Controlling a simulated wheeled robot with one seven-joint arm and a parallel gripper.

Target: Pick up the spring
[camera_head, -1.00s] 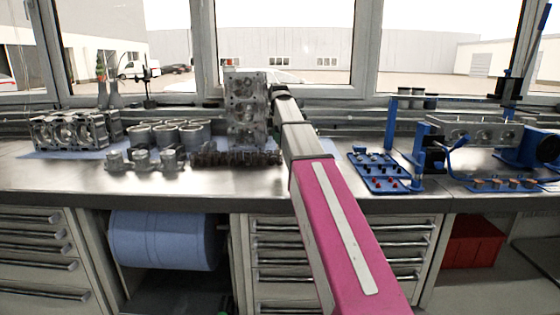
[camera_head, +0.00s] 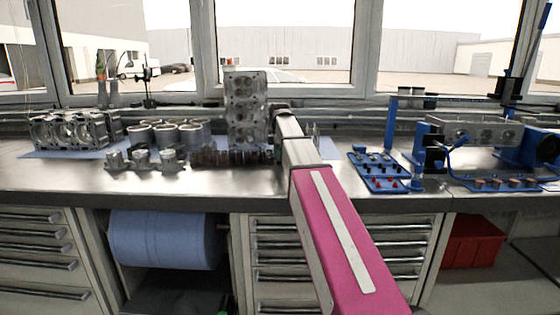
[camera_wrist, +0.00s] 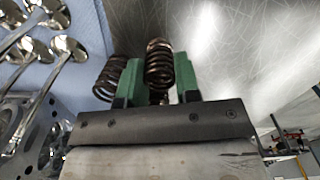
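In the wrist view a dark coil spring (camera_wrist: 160,66) stands between the two green fingers of my gripper (camera_wrist: 159,78). The coils fill the gap between the fingers, and no clear space shows on either side. I cannot tell whether the fingers press on it. A second coil spring (camera_wrist: 108,80) sits just outside the left finger.
Valves (camera_wrist: 66,46) lie on a blue mat (camera_wrist: 88,50) at the left of the wrist view, beside a metal engine part (camera_wrist: 42,115). Bare steel bench lies to the right. In the head view, pistons (camera_head: 143,159) stand left and a blue fixture (camera_head: 378,172) stands right.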

